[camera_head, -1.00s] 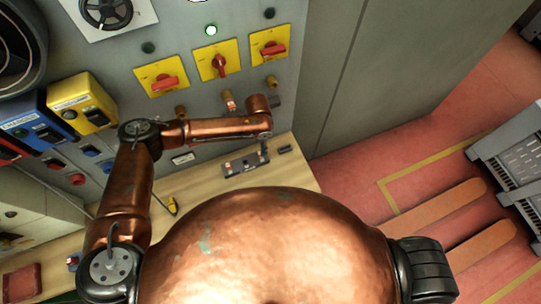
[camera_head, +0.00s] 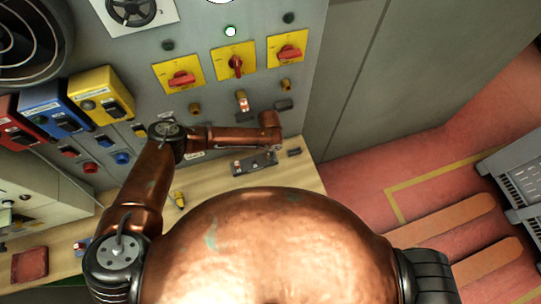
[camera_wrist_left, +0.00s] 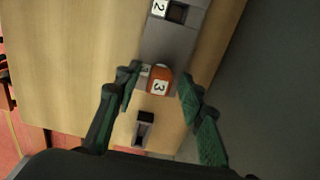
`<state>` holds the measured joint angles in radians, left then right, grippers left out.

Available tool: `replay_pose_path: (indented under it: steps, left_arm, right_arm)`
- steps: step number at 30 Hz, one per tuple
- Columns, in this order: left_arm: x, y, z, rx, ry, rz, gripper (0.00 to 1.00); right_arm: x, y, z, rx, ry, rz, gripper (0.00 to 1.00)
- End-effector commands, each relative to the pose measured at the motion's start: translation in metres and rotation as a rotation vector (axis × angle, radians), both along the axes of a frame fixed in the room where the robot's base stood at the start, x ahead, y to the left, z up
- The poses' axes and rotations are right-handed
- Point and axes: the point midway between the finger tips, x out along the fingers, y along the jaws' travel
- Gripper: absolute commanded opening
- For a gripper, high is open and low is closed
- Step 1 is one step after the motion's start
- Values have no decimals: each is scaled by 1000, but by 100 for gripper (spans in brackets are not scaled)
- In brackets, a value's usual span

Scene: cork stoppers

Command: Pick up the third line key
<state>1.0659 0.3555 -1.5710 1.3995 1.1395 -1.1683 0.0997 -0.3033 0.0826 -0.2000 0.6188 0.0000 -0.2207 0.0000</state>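In the left wrist view, an orange key (camera_wrist_left: 160,82) marked "3" stands at the end of a grey rack (camera_wrist_left: 168,40). My left gripper (camera_wrist_left: 158,78) is open, one finger on each side of this key, with a clear gap on the right and a smaller one on the left. A dark slot (camera_wrist_left: 178,14) beside a "2" label is further up the rack. In the head view the rack (camera_head: 255,163) lies on the wooden bench below my left arm's end; my left gripper is hidden there. My right gripper is not in view.
A small dark block (camera_wrist_left: 143,130) sits just beyond the rack. The wooden bench (camera_head: 215,195) meets a grey panel with yellow switch plates (camera_head: 236,61).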

Motion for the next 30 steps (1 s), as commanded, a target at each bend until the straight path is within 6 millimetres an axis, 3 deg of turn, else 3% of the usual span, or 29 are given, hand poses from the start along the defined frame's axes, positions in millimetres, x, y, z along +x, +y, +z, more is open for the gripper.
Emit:
replay_pose_path:
  steps: [15, 30]
  left_arm:
    - [0, 0, 0, 0, 0, 0, 0]
    - [1, 0, 10, -1, -1, -1, 0]
  right_arm:
    - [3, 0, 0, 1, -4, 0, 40]
    - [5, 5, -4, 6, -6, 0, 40]
